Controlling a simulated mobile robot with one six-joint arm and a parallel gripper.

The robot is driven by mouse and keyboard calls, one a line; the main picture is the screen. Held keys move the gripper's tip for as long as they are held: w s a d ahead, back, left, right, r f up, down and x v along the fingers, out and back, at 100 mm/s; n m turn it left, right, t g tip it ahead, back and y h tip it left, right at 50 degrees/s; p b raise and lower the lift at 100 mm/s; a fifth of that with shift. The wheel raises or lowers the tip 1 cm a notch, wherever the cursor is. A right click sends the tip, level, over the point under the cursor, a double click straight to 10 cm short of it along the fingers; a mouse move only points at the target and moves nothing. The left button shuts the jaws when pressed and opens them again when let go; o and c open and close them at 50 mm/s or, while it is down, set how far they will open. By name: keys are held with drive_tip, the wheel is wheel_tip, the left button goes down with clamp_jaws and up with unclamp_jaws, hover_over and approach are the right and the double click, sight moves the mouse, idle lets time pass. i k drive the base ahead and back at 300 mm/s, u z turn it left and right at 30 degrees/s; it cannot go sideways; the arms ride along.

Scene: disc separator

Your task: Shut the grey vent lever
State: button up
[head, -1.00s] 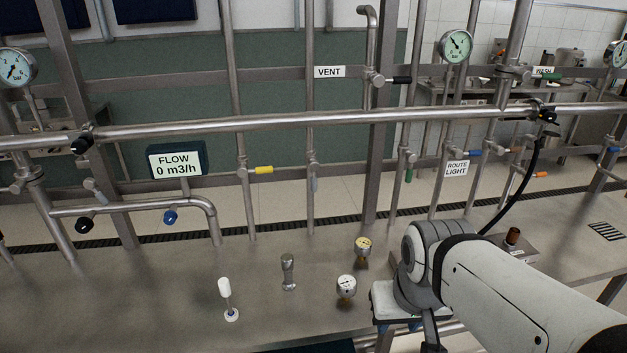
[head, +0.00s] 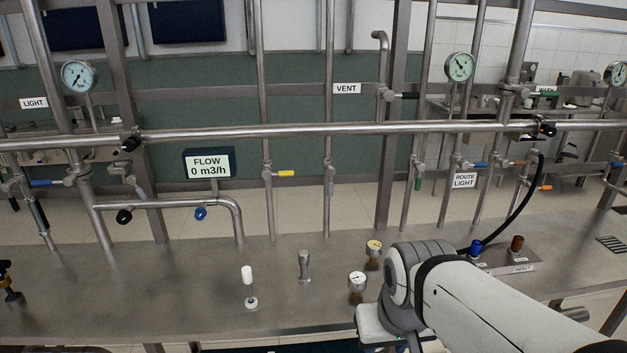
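The VENT sign (head: 346,88) is on the frame rail at upper centre, beside a thin vertical pipe (head: 328,130). Lower on that pipe, under the main horizontal pipe, a small valve carries a grey lever (head: 331,187). The lever hangs down, roughly in line with the pipe. A black lever (head: 405,96) on another pipe sticks out sideways, right of the sign. My arm fills the lower right, and its visible part is apart from the grey lever. My gripper is outside the picture or hidden.
A yellow lever (head: 285,173) sits left of the grey one, a green lever (head: 418,184) to its right. The main horizontal pipe (head: 290,132) crosses above. On the steel table (head: 200,285) stand a white-topped post (head: 247,275), a metal fitting (head: 304,268) and two small gauges (head: 357,282).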

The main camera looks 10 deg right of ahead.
sight(330, 171)
drive_tip(key=z, duration=0.05)
drive_tip(key=i, duration=1)
drive_tip(key=u, duration=0.05)
